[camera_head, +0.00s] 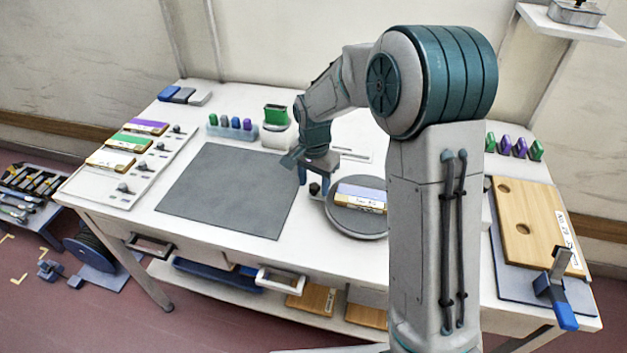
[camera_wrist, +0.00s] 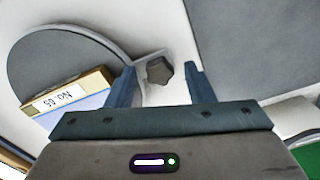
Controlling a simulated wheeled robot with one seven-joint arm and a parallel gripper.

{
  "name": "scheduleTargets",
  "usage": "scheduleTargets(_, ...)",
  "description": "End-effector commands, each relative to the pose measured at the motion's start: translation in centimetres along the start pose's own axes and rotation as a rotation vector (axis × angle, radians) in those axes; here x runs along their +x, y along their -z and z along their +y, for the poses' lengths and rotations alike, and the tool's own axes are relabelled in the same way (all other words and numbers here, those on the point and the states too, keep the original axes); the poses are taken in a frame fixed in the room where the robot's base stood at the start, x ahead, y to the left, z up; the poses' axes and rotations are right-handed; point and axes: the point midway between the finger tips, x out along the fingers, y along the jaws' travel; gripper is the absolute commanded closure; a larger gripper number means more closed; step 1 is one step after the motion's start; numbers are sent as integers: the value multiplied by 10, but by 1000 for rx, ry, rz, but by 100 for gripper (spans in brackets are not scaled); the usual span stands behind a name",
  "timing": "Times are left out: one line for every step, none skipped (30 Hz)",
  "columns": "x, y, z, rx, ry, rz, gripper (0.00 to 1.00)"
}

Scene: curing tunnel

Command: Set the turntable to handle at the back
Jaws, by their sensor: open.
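The turntable (camera_head: 358,227) is a round grey disc right of the table's middle, partly hidden by my arm. It also fills the upper left of the wrist view (camera_wrist: 42,55). A block with a wooden edge, lilac top and white label (camera_head: 362,193) lies on it. The turntable's handle, a dark knob (camera_head: 314,188) on a pale tab, points to the left side in the head view. My gripper (camera_head: 316,174) is open above the handle. In the wrist view the knob (camera_wrist: 159,70) shows between the fingertips, with gaps on both sides.
A dark grey mat (camera_head: 232,190) lies left of the turntable. Behind stand a rack of coloured pieces (camera_head: 232,132) and a green-topped box (camera_head: 276,118). A wooden board (camera_head: 540,228) and a blue-handled clamp (camera_head: 556,290) are at the right.

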Motion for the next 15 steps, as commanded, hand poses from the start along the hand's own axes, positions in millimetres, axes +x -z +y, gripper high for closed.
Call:
scheduleTargets(0,0,0,0,0,0,52)
scheduleTargets(0,0,0,0,0,0,52)
scheduleTargets(0,0,0,0,0,0,52)
scheduleTargets(0,0,0,0,0,0,57)
scheduleTargets(0,0,0,0,0,0,66)
scheduleTargets(0,0,0,0,0,0,77)
scheduleTargets(0,0,0,0,0,0,85)
scheduleTargets(0,0,0,0,0,0,94)
scheduleTargets(0,0,0,0,0,0,100)
scheduleTargets(0,0,0,0,0,0,100)
scheduleTargets(0,0,0,0,0,0,100)
scheduleTargets(0,0,0,1,0,0,100)
scheduleTargets(0,0,0,1,0,0,100)
scheduleTargets(0,0,0,2,0,0,100)
scheduleTargets(0,1,0,4,0,0,100)
